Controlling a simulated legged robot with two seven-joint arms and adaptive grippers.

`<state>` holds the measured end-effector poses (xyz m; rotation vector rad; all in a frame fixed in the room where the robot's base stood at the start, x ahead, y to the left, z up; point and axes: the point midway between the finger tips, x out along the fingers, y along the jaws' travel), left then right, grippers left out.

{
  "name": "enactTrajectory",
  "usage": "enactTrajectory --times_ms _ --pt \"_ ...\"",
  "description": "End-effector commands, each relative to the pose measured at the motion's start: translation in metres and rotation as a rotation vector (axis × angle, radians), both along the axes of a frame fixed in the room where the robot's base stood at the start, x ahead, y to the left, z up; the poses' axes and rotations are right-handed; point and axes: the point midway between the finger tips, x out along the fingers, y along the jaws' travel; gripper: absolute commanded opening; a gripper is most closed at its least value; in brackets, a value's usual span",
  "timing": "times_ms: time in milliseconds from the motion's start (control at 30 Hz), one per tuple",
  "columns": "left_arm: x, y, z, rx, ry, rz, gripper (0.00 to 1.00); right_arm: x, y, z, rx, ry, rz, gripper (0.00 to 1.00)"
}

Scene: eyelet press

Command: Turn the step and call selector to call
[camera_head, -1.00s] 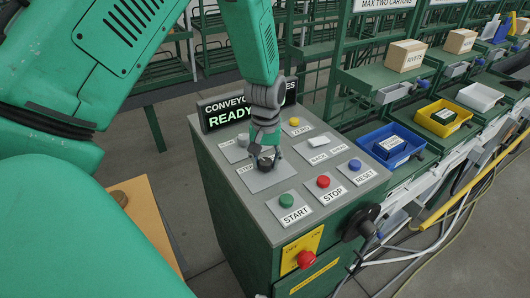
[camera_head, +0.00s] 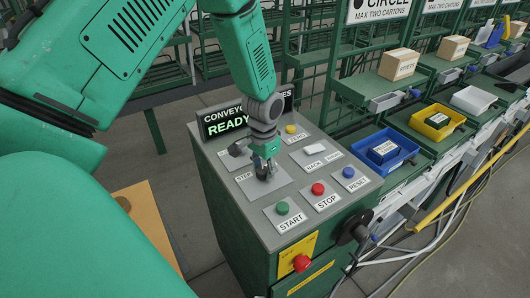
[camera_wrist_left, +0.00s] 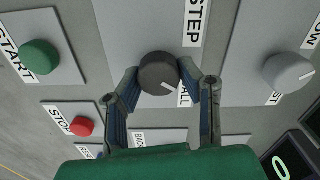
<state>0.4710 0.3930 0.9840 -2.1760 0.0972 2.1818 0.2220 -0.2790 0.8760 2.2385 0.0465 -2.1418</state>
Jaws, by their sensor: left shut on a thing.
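The step and call selector (camera_wrist_left: 157,70) is a round black knob with a white pointer line, on a grey plate. In the left wrist view the line points to the lower right, towards the partly covered CALL label (camera_wrist_left: 183,95). The STEP label (camera_wrist_left: 195,22) is above that. My left gripper (camera_head: 265,173) comes down on the selector from above; in the left wrist view its two fingers (camera_wrist_left: 163,88) are at either side of the knob, shut on it. In the head view the gripper mostly hides the knob. My right gripper is not in view.
Beside the selector are the green START button (camera_head: 282,208), red STOP button (camera_head: 318,189), blue RESET button (camera_head: 348,172) and yellow ZERO button (camera_head: 291,129). A red knob (camera_head: 301,263) is on the front. The display (camera_head: 228,124) reads READY. Racks with bins stand right.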

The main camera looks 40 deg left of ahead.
Motion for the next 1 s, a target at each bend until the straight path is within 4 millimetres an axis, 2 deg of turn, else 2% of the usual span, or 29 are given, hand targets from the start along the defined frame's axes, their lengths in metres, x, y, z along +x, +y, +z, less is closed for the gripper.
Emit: enactTrajectory --times_ms 600,633,667,1000 --pt "-0.0033 0.0045 0.0 0.001 0.009 -0.036 0.04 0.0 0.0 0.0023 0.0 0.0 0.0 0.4" --pt "-0.0032 0.0046 0.0 0.001 0.009 -0.036 0.43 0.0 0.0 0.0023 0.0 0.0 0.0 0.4" --pt "-0.0029 0.0045 0.0 0.001 0.008 -0.036 0.53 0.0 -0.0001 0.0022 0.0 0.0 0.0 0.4" --pt "0.0017 0.0035 -0.0005 0.0 0.005 -0.036 0.53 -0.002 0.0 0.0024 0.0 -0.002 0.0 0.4"
